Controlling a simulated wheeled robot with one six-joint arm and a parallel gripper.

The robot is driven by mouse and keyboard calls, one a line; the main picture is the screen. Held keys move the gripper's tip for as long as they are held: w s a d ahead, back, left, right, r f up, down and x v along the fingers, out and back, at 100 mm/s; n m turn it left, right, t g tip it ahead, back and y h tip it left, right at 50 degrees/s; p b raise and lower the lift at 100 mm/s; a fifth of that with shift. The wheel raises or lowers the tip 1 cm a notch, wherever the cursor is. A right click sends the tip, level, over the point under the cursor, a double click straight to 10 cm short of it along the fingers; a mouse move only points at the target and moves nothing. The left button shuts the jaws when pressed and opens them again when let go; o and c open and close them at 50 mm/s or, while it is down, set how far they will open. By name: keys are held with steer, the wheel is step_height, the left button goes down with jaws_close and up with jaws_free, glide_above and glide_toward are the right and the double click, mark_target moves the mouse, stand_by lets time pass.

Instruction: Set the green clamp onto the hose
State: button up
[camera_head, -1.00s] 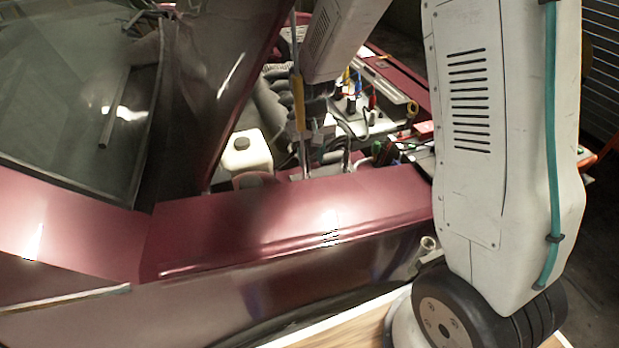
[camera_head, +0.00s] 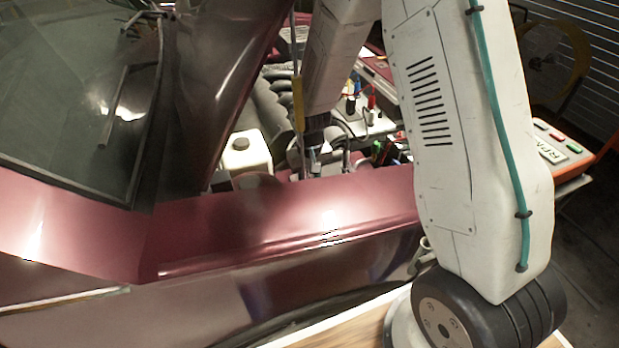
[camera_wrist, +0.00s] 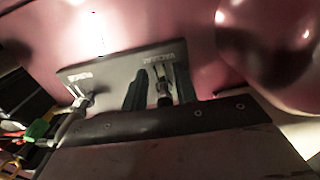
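My gripper (camera_head: 312,168) is low in the engine bay in the head view, partly hidden by my arm and the fender. In the wrist view two dark fingers (camera_wrist: 161,92) stand apart over a grey labelled plate, with a dark fitting or hose end (camera_wrist: 164,98) between them. I see no green thing between the fingers. A grey hose (camera_wrist: 70,122) runs from a fitting at the plate's left. A small green piece (camera_wrist: 38,128), possibly the green clamp, lies left of that hose among wires. A green piece also shows in the head view (camera_head: 377,148).
The grey plate (camera_wrist: 110,75) carries two labels. The maroon fender (camera_head: 290,220) borders the bay, and a white reservoir (camera_head: 246,150) stands left of my gripper. A prop rod with a yellow sleeve (camera_head: 298,100) is close to my arm. A button box (camera_head: 556,145) stands right.

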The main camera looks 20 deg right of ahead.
jaws_close()
steer(key=shift+r, duration=1.55)
steer(key=shift+o, duration=1.4)
jaws_free()
steer(key=shift+r, duration=0.1)
